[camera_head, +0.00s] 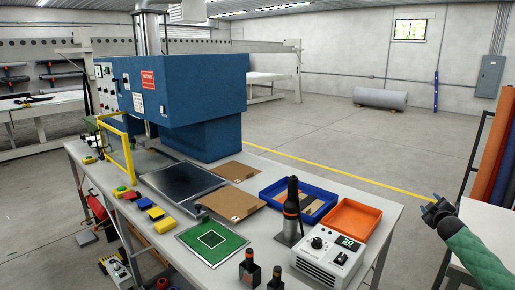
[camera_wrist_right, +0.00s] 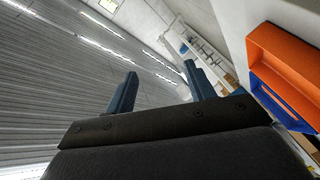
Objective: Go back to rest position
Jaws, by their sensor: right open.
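My right gripper (camera_head: 433,207) is at the right side of the head view, beyond the right edge of the workbench and clear of it. Its green-sleeved arm comes in from the lower right. In the right wrist view the two blue fingers (camera_wrist_right: 160,90) stand well apart with nothing between them, so it is open and empty. My left gripper is not in the head view.
The workbench (camera_head: 376,214) holds an orange tray (camera_head: 352,220), a blue tray (camera_head: 270,193), a white control unit (camera_head: 325,262), a green board (camera_head: 232,240) and a blue machine (camera_head: 200,85). A rack with coloured rolls (camera_head: 497,145) stands right. Open floor lies behind.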

